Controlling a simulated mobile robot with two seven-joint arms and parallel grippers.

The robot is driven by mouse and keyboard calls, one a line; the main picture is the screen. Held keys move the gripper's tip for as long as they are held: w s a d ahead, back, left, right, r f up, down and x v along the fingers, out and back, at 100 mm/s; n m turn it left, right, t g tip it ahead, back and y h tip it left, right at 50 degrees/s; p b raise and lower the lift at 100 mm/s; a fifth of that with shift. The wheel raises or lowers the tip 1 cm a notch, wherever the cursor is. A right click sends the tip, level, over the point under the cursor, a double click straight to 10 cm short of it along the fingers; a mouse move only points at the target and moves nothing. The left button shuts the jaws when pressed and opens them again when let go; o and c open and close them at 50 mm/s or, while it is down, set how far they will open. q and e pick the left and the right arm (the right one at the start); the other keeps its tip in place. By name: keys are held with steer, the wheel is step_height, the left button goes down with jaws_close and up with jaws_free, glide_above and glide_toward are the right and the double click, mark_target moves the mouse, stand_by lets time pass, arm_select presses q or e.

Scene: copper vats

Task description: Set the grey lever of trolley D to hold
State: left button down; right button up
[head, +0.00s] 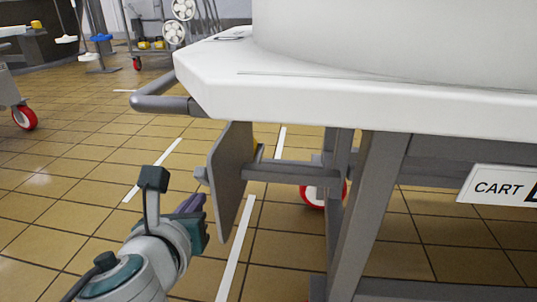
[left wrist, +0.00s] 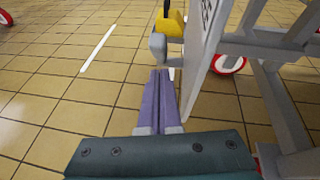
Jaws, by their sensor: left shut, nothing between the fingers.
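The white-topped trolley (head: 390,107) fills the right of the head view. Its sign (head: 500,185) reads "CART", with the letter after it cut off by the frame edge. A grey upright plate (head: 230,180) hangs under its near left corner. A small grey piece (head: 201,176), perhaps the lever's end, juts from the plate's left side; it also shows in the left wrist view (left wrist: 158,45), beside a yellow part (left wrist: 170,24). My left gripper (head: 192,204) is shut and empty, just left of and below the plate. Its purple fingers (left wrist: 164,95) point towards the grey piece; contact is unclear.
A grey handle bar (head: 160,103) sticks out left from the trolley top. Grey legs and a red-rimmed wheel (head: 314,195) stand behind the plate. A large pale vat (head: 400,40) sits on top.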

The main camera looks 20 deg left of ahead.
arm_select(q)
steer(key=shift+w+a+r, duration=0.25)
steer(key=shift+w+r, duration=0.05)
steer(key=shift+w, duration=0.2)
steer(key=shift+w+a+r, duration=0.25)
steer(key=shift+w, duration=0.25)
steer(key=shift+w+r+p, duration=0.1)
steer(key=shift+r+p, duration=0.2)
steer(key=shift+p, duration=0.05)
steer(key=shift+w+a+r+p, duration=0.25)
steer(key=shift+w+r+p, duration=0.65)
steer(key=shift+w+p, duration=0.2)
steer(key=shift+s+f, duration=0.1)
